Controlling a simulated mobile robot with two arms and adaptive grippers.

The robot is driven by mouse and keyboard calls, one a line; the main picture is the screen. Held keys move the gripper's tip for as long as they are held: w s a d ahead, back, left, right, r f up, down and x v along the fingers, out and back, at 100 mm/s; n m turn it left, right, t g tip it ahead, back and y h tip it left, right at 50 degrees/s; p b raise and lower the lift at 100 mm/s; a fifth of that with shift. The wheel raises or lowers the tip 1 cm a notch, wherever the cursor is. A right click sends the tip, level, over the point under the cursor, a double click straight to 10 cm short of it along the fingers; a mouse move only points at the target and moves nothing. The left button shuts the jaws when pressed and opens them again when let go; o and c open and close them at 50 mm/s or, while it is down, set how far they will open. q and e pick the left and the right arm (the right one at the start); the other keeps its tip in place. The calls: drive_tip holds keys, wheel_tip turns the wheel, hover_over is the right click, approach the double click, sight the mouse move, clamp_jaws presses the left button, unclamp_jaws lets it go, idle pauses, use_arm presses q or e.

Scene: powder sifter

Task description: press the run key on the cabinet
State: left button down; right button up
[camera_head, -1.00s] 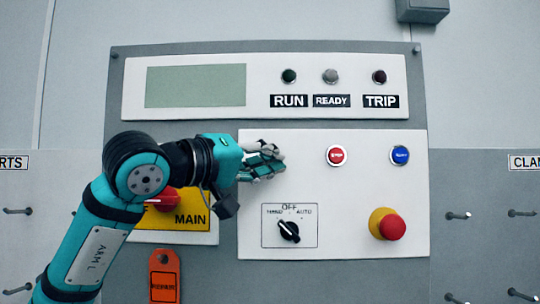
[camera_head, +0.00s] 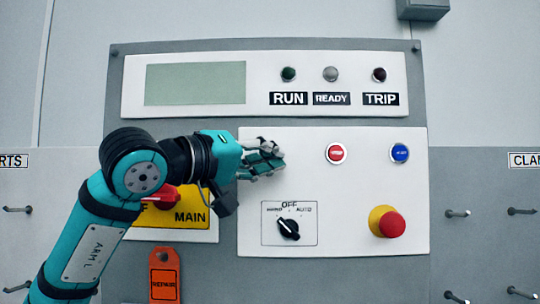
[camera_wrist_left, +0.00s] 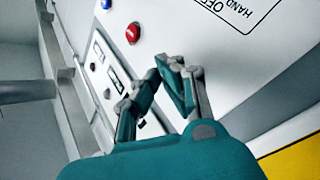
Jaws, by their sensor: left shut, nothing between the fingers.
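The cabinet's lower white key plate (camera_head: 340,190) faces me in the head view. A red stop key (camera_head: 336,153) and a blue key (camera_head: 400,153) show in a row on it. My left gripper (camera_head: 273,159) is in front of the plate's upper left part, left of the red key. Its fingers are shut and empty. No run key shows; the spot behind the fingers is hidden. In the wrist view the fingertips (camera_wrist_left: 163,66) meet in front of the plate; contact with it cannot be told. My right gripper is not in view.
A dark selector switch (camera_head: 289,228) sits below the gripper, with a red emergency stop (camera_head: 391,224) to its right. A red main switch (camera_head: 165,197) lies behind my left arm. An orange tag (camera_head: 164,277) hangs below. The RUN lamp (camera_head: 289,74) looks dark.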

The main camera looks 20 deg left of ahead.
use_arm(q)
drive_tip(key=shift+s, duration=0.35)
drive_tip(key=shift+d, duration=0.1)
drive_tip(key=s, duration=0.2)
drive_tip(key=s+d+b, duration=0.1)
drive_tip(key=s, duration=0.1)
drive_tip(key=shift+s+d, duration=0.15)
drive_tip(key=shift+s, duration=0.25)
idle(0.7)
